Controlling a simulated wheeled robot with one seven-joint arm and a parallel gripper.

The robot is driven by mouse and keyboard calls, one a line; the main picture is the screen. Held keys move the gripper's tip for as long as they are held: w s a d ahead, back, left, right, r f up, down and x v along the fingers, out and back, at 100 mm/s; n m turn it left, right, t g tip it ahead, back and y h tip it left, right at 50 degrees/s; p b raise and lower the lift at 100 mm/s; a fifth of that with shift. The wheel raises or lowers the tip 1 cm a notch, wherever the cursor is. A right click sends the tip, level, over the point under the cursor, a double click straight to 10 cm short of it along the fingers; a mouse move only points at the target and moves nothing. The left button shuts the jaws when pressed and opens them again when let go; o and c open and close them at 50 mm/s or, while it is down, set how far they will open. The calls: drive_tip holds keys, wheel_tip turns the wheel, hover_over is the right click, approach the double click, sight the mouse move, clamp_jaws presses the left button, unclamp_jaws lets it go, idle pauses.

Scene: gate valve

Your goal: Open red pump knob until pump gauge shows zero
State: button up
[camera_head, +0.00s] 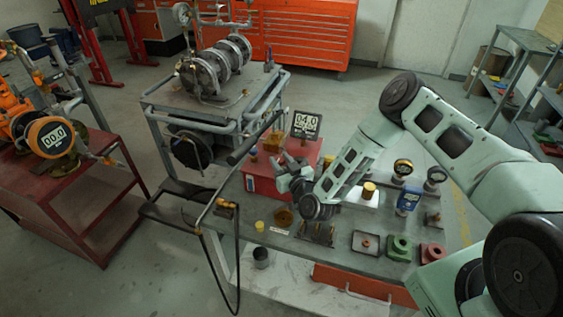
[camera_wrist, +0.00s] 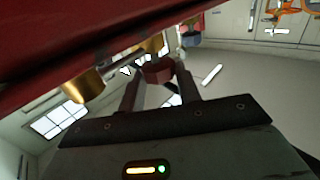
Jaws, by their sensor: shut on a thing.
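The red pump box (camera_head: 260,184) stands on the grey bench, with a digital gauge (camera_head: 306,124) above it that appears to read 04.0. My gripper (camera_head: 290,172) is at the right side of the box. In the wrist view my gripper (camera_wrist: 158,75) has its two fingers closed on a dark red knob (camera_wrist: 157,71), one finger on each side. The underside or side of the red box (camera_wrist: 60,45) fills the upper left there. In the head view the knob is hidden by my gripper.
A brass fitting (camera_wrist: 83,86) sticks out of the box left of my fingers. Small gauges (camera_head: 402,168), a blue meter (camera_head: 408,200) and green blocks (camera_head: 399,247) stand on the bench to the right. An orange device with a 00.0 display (camera_head: 51,137) is at far left.

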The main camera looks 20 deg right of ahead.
drive_tip(key=shift+f, duration=0.1)
drive_tip(key=n+g+y+b, duration=0.1)
drive_tip(key=y+b, duration=0.1)
drive_tip(key=n+g+y+b, duration=0.1)
drive_tip(key=n+y+b, duration=0.1)
drive_tip(key=b, duration=0.1)
drive_tip(key=n+g+y+b, duration=0.1)
drive_tip(key=n+y+b, duration=0.1)
drive_tip(key=y, duration=0.1)
drive_tip(key=shift+w+d+f+b, duration=0.15)
drive_tip(key=shift+d+f+b, duration=0.1)
drive_tip(key=shift+d+b, duration=0.15)
drive_tip(key=n+g+y+b, duration=0.1)
drive_tip(key=b, duration=0.1)
drive_tip(key=n+g+y+b, duration=0.1)
drive_tip(key=g+y, duration=0.1)
drive_tip(key=shift+w+d+r+n+b, duration=0.1)
drive_tip(key=shift+d+n+b, duration=0.05)
drive_tip(key=shift+n+b, duration=0.25)
drive_tip(key=shift+r+n+g+y+b, duration=0.15)
drive_tip(key=shift+n+g+y+b, duration=0.35)
drive_tip(key=shift+g+y+b, duration=0.15)
drive_tip(key=shift+r, duration=0.1)
drive_tip(key=o, duration=1)
drive_tip(key=shift+c, duration=0.2)
drive_tip(key=b+v, duration=0.3)
drive_tip(key=v, duration=1.4)
drive_tip(key=shift+d+b, duration=0.25)
drive_tip(key=shift+b, duration=0.1)
